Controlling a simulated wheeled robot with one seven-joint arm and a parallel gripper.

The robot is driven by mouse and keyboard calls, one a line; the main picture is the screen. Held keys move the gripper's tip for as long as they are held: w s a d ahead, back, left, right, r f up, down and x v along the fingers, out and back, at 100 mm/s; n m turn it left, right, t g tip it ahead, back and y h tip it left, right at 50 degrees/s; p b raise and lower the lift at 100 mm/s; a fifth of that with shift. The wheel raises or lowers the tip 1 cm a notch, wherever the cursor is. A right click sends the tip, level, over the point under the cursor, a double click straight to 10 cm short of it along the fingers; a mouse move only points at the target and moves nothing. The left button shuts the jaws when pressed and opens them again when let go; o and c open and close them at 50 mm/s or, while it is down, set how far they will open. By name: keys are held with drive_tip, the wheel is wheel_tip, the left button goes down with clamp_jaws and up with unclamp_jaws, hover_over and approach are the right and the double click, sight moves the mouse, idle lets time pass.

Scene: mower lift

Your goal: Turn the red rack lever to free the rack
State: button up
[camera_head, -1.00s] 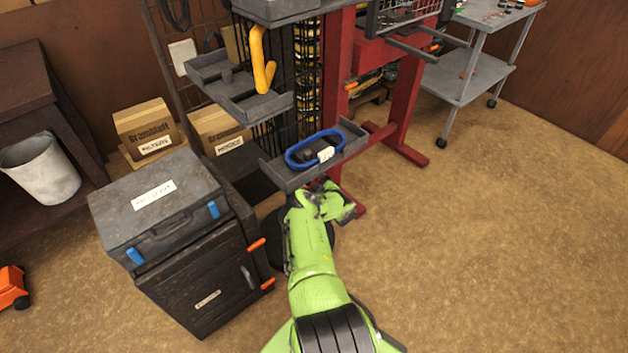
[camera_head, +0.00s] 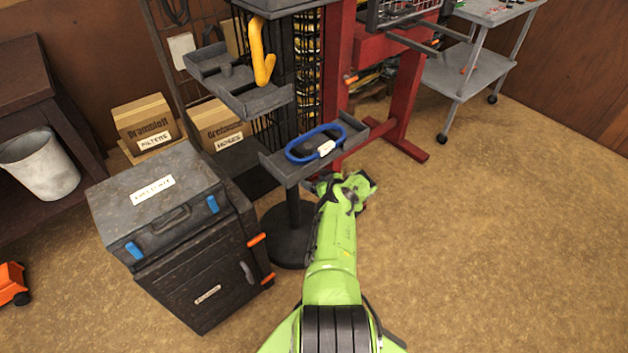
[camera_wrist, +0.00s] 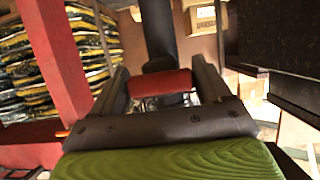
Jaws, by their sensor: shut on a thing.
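In the wrist view the red rack lever (camera_wrist: 165,82) lies crosswise between my two dark fingers, and my gripper (camera_wrist: 163,90) is shut on it. A dark post (camera_wrist: 158,35) rises just beyond the lever. In the head view my gripper (camera_head: 322,184) is low, beside and below the lower tray of the dark rack (camera_head: 282,176). The lever is hidden there by the tray and my wrist. The rack stands on a post with a round black base (camera_head: 287,248).
A blue ring (camera_head: 300,158) rests on the lower tray, and a yellow hook (camera_head: 258,50) rises at the upper tray (camera_head: 262,102). A dark cabinet (camera_head: 205,285) stands left of my arm. A red frame (camera_head: 400,105) stands behind. The floor to the right is clear.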

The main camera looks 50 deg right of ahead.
idle(0.4)
drive_tip(key=o, duration=1)
drive_tip(key=shift+c, duration=0.2)
drive_tip(key=p+v, duration=1.1)
drive_tip(key=v, duration=0.4)
drive_tip(key=shift+s+r, duration=0.15)
drive_tip(key=shift+s, duration=0.25)
